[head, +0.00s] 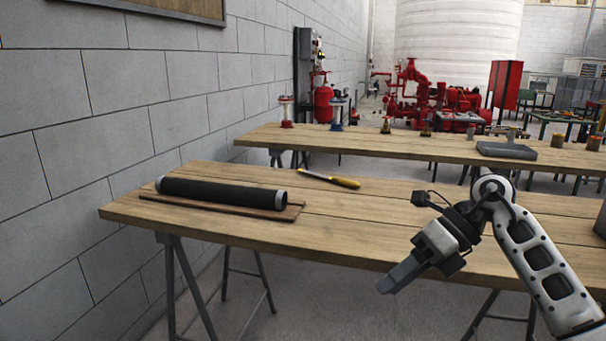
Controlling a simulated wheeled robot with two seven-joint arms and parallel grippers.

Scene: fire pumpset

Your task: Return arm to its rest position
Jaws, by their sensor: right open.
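My right arm comes in from the lower right. Its gripper (402,274) hangs in front of the near table's front edge, pointing down and to the left. The gripper is open, with nothing seen between its fingers. My left gripper is out of view. A yellow-handled tool (343,182) lies behind the tube to the right. The gripper is apart from all of these.
A second wooden table (400,145) stands behind, with a grey tray (506,150) and small items on it. A grey block wall (110,110) runs along the left. Red pump machinery (412,95) stands at the back. The middle of the near table is clear.

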